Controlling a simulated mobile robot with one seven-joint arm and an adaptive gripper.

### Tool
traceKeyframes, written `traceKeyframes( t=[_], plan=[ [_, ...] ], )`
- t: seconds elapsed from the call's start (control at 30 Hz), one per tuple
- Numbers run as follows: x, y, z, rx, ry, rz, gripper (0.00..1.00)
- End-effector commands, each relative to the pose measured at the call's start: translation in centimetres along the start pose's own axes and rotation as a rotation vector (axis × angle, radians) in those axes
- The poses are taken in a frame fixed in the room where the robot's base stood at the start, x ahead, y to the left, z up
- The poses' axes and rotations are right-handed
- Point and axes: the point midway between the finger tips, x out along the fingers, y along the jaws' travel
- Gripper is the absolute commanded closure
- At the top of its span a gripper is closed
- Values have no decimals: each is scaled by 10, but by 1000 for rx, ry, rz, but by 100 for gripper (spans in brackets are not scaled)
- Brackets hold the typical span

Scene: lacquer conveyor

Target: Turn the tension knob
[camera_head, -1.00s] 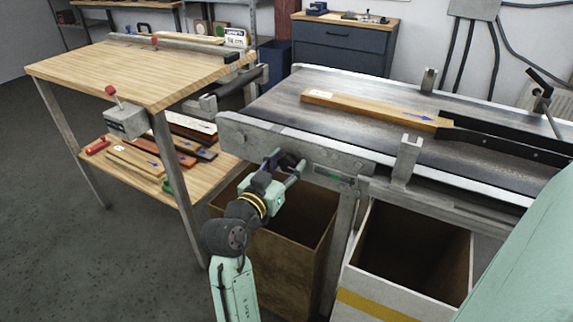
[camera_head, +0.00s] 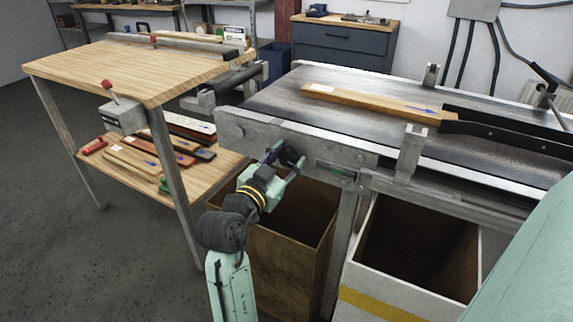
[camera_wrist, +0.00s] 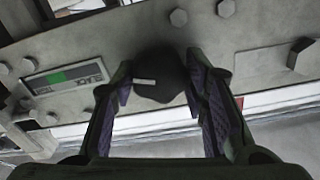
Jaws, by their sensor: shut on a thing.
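The tension knob (camera_wrist: 158,76) is a dark, round knob with a white mark on its face. It sits on the grey metal side plate (camera_wrist: 205,48) of the conveyor. My gripper (camera_wrist: 158,92) has one finger on each side of the knob and is shut on it. The white mark lies nearly level in the wrist view. In the head view the knob (camera_head: 291,157) is partly hidden by my gripper (camera_head: 283,163). A gauge strip with a green section (camera_wrist: 66,76) is on the plate left of the knob in the wrist view.
A wooden board (camera_head: 365,101) with a blue arrow lies on the conveyor belt (camera_head: 290,98). Below the conveyor stand a brown bin (camera_head: 283,262) and a white bin with a yellow stripe (camera_head: 380,309). A wooden table (camera_head: 120,72) with a lower shelf of boards stands to the left.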

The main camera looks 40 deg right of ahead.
Motion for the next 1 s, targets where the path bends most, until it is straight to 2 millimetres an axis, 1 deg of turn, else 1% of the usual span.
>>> traceKeyframes(
  t=[0.17, 0.2, 0.5, 0.83, 0.93, 1.0],
  plan=[
    [0, 0, 0, -2, -3, 0, 87],
    [0, 0, 0, -2, -3, 0, 59],
    [0, 0, 0, -3, -2, 0, 39],
    [-2, 0, 0, -4, -2, 0, 39],
    [-11, -1, 1, -5, -2, -2, 39],
    [-22, -2, 0, -3, -2, -4, 39]
  ],
)
